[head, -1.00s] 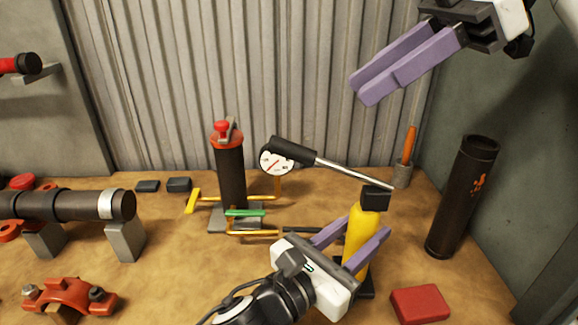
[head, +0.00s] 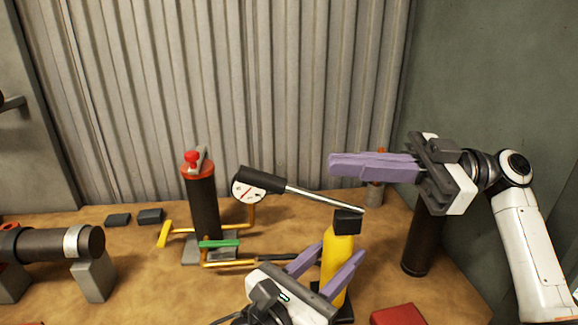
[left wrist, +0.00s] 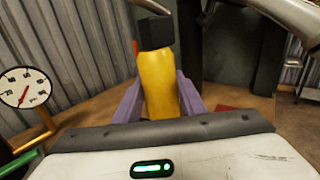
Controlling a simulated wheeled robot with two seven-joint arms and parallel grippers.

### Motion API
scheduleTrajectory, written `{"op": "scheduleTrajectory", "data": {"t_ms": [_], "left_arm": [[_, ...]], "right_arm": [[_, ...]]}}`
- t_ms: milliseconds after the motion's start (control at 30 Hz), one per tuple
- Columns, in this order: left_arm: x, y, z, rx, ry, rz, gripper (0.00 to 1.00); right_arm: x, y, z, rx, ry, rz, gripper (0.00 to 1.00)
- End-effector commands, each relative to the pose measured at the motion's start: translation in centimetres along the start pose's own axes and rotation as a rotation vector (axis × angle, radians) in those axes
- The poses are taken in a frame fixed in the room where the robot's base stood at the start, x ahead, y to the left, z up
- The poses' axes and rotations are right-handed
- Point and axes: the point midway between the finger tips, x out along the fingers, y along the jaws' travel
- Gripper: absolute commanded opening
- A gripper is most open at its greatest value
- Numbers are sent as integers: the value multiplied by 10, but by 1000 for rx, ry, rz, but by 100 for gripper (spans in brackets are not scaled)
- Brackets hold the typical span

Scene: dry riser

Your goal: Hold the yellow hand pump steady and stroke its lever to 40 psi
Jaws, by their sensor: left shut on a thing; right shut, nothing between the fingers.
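The yellow hand pump (head: 337,262) stands upright on the bench with a black head on top. My left gripper (head: 328,272) is shut around its body, a purple finger on each side; the pump (left wrist: 160,85) also shows between the fingers in the left wrist view. The lever (head: 320,198) slopes up to the left from the head, ending in a black grip (head: 262,180). My right gripper (head: 335,166) is shut and empty, above and right of the lever grip, not touching it. The gauge (head: 248,190) has a white dial, partly hidden by the grip; its dial (left wrist: 24,87) shows whole in the left wrist view, needle low.
A dark cylinder with a red-orange top (head: 204,205) stands behind, with yellow pipes and a green handle (head: 218,243) before it. A dark pipe (head: 45,246) rests on grey blocks at left. A red block (head: 398,315) lies right of the pump.

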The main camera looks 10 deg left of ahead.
Motion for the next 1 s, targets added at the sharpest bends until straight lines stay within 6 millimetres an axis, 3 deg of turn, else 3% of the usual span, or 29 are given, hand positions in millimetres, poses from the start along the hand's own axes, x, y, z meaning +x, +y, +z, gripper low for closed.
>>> {"op": "scheduleTrajectory", "data": {"t_ms": [200, 567, 767, 1000], "left_arm": [[0, 0, -1, 0, 3, 0, 0], [0, 0, -1, 0, 3, 0, 0], [0, 0, -1, 0, 3, 0, 0], [0, 0, -1, 0, 3, 0, 0]], "right_arm": [[-15, -8, 11, -3, 46, 40, 0], [-15, -9, 12, -2, 47, 41, 0], [5, -8, 11, -2, 46, 39, 0], [50, -6, 9, -2, 47, 39, 0]]}}
